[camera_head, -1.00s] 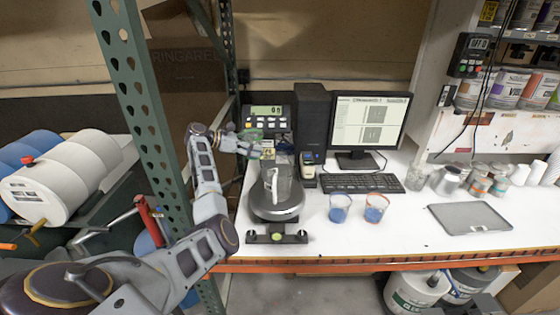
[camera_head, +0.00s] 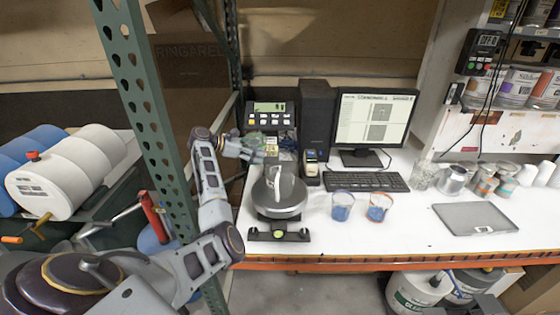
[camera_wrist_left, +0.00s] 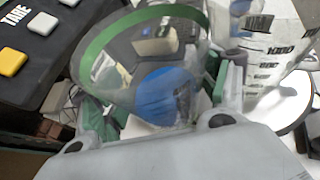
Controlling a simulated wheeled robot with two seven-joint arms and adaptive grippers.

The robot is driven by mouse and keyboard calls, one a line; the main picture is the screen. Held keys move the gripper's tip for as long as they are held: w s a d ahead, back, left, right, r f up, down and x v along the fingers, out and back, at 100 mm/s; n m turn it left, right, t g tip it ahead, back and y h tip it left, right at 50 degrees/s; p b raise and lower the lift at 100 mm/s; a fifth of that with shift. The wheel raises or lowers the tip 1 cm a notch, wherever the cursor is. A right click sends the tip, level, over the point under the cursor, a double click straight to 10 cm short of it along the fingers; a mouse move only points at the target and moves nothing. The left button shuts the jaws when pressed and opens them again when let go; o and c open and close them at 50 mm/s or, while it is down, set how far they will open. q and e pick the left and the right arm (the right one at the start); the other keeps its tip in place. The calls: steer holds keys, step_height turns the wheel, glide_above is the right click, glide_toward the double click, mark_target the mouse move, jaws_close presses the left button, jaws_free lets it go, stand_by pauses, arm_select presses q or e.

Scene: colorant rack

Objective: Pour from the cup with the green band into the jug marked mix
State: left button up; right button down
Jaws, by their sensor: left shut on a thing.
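My left gripper (camera_wrist_left: 160,115) is shut on the clear cup with the green band (camera_wrist_left: 95,48). The band runs around its rim, and blue (camera_wrist_left: 165,95) shows inside the cup. In the head view the cup (camera_head: 252,141) is small and partly hidden, in front of the scale display and up and left of the jug. A clear jug (camera_head: 281,182) stands on the round scale pan. It also shows at the right of the wrist view (camera_wrist_left: 268,85), with black graduation marks, close beside the cup. I cannot read a mix mark on it. My right gripper is not in view.
Two cups, one with a blue band (camera_head: 342,207) and one with an orange band (camera_head: 378,208), stand right of the scale (camera_head: 279,208). A keyboard (camera_head: 365,182) and monitor (camera_head: 375,120) stand behind them. A green rack post (camera_head: 150,100) rises beside my left arm.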

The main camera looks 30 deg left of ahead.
mark_target(266, 139)
arm_select(q)
steer(key=shift+s+d+r+m+y, duration=0.1)
steer(key=shift+d+r+m+y, duration=0.15)
steer(key=shift+r+m+y, duration=0.05)
steer(key=shift+m+y, duration=0.7)
steer(key=r, duration=0.2)
steer(key=d+r, duration=0.1)
steer(key=r, duration=0.1)
steer(key=shift+s+r, duration=0.1)
steer(key=shift+r, duration=0.15)
steer(key=shift+s+d+r+m+y, duration=0.1)
steer(key=shift+d+r+m+y, duration=0.15)
steer(key=shift+r, duration=0.3)
steer(key=shift+s+d+r+m+y, duration=0.15)
steer(key=shift+d+r+y, duration=0.1)
steer(key=shift+r, duration=0.25)
steer(key=shift+s+d+r+m+y, duration=0.1)
steer(key=shift+d+r+m+y, duration=0.45)
steer(key=shift+r+m+y, duration=0.2)
steer(key=shift+w+a, duration=0.1)
steer(key=shift+w, duration=0.1)
